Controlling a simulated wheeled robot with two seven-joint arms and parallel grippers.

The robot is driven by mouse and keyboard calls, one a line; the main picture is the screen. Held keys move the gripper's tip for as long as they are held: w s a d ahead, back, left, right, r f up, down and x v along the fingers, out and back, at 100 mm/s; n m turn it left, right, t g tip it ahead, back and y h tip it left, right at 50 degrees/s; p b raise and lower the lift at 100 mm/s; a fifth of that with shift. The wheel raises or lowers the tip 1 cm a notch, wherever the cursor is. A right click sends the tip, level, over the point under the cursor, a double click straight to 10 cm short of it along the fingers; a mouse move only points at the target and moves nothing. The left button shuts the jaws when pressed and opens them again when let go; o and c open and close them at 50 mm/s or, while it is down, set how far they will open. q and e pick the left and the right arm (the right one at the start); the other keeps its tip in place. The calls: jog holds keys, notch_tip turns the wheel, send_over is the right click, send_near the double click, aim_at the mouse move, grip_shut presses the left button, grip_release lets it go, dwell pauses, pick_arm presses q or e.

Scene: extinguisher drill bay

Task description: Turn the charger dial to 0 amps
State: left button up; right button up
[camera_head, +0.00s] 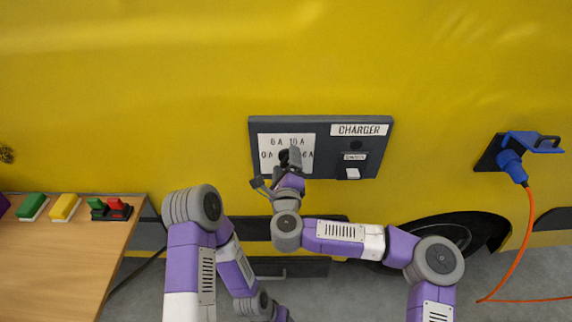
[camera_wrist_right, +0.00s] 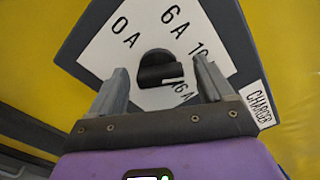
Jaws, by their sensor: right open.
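The charger panel (camera_head: 378,133) is a dark grey box on the yellow vehicle side, with a white dial plate (camera_head: 266,140) lettered in amps. In the right wrist view the dial (camera_wrist_right: 153,66) is a round black knob with a white mark on its lower right, toward the 16 A label (camera_wrist_right: 182,93). The 0 A label (camera_wrist_right: 126,34) is at its upper left. My right gripper (camera_head: 277,168) is in front of the dial; in its wrist view its open fingers (camera_wrist_right: 161,68) are on either side of the knob, with gaps. My left gripper is out of frame.
A white switch (camera_head: 352,173) is at the panel's lower right. A blue plug (camera_head: 512,165) with an orange cable (camera_head: 520,245) is in a socket at the right.

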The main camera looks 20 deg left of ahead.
jog(key=shift+w, duration=0.1)
jog(key=c, duration=1)
jog(key=shift+c, duration=0.2)
